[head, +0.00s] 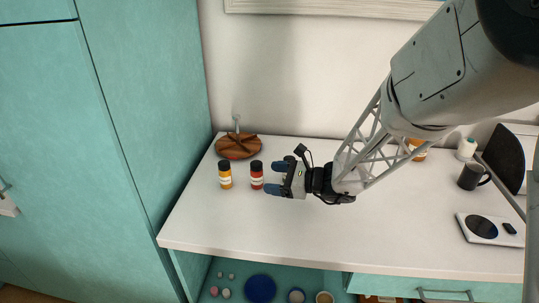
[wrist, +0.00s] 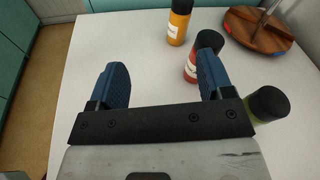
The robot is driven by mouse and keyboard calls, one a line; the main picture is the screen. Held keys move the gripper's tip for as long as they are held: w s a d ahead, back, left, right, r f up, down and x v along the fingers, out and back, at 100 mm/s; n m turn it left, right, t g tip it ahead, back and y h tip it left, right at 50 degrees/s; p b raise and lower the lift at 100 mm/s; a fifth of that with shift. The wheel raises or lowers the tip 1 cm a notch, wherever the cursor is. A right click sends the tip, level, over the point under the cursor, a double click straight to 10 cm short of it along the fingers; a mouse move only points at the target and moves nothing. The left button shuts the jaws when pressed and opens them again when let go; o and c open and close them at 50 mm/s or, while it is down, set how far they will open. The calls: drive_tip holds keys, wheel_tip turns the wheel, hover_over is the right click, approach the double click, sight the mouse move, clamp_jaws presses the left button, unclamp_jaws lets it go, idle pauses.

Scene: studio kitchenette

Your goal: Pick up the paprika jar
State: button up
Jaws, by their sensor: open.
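A red jar with a dark lid and a pale label, which looks like the paprika jar (head: 257,178), stands upright on the white counter. My gripper (head: 275,177) is open and empty just to its right, with the blue fingers pointing left towards it. In the wrist view, the red jar (wrist: 190,72) is ahead of the right finger of my gripper (wrist: 162,65), which hides part of it. It is not midway between the fingers. I cannot tell whether finger and jar touch. The label is too small to read.
An orange jar (head: 225,178) stands left of the red one. A third, dark-lidded jar (wrist: 268,104) is close outside the right finger. A round wooden tray (head: 238,147) lies behind; a black mug (head: 470,177) is far right. The front counter is clear.

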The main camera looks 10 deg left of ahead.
sight(252, 169)
drive_tip(key=w+f+m+t, duration=0.1)
drive_tip(key=w, duration=0.1)
drive_tip(key=w+a+f+m+t, duration=0.1)
drive_tip(key=w+f+m, duration=0.1)
drive_tip(key=w+f+m+t, duration=0.2)
drive_tip(key=shift+w+a+f+y, duration=0.1)
drive_tip(key=shift+a+y, duration=0.1)
drive_tip(key=shift+y, duration=0.1)
drive_tip(key=shift+x, duration=1.35)
drive_tip(key=shift+a, duration=0.1)
drive_tip(key=shift+x, duration=2.5)
drive_tip(key=shift+r, duration=0.2)
drive_tip(key=shift+c, duration=0.2)
drive_tip(key=c, duration=1)
